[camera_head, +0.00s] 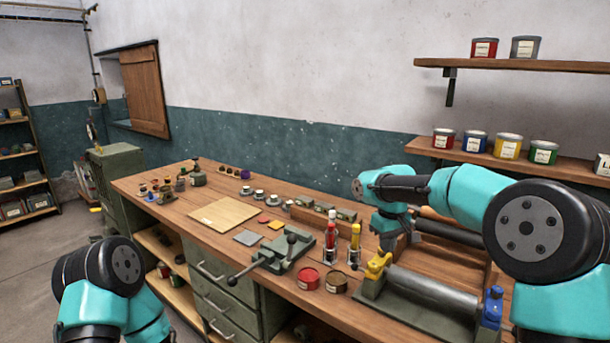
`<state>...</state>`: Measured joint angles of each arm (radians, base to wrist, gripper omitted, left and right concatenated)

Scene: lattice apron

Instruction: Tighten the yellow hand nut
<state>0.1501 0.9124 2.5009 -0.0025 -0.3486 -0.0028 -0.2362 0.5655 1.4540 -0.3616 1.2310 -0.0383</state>
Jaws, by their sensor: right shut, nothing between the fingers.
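The yellow hand nut (377,264) is at the left end of a grey roller (432,291) on a green base, on the workbench. A blue part (493,305) is at the roller's right end. My right gripper (391,245) points down just behind and above the yellow nut; it is shut with nothing in it. It is small in view, and I cannot tell if it touches the nut. My left arm shows at the lower left, but its gripper is out of view.
Left of the nut stand red and yellow bottles (355,238) in holders, with red (307,279) and brown (335,283) tins in front. A green vise (285,251) sits at the bench's front edge. Shelves with paint tins (507,146) hang at the right. A wooden board (224,214) lies further left.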

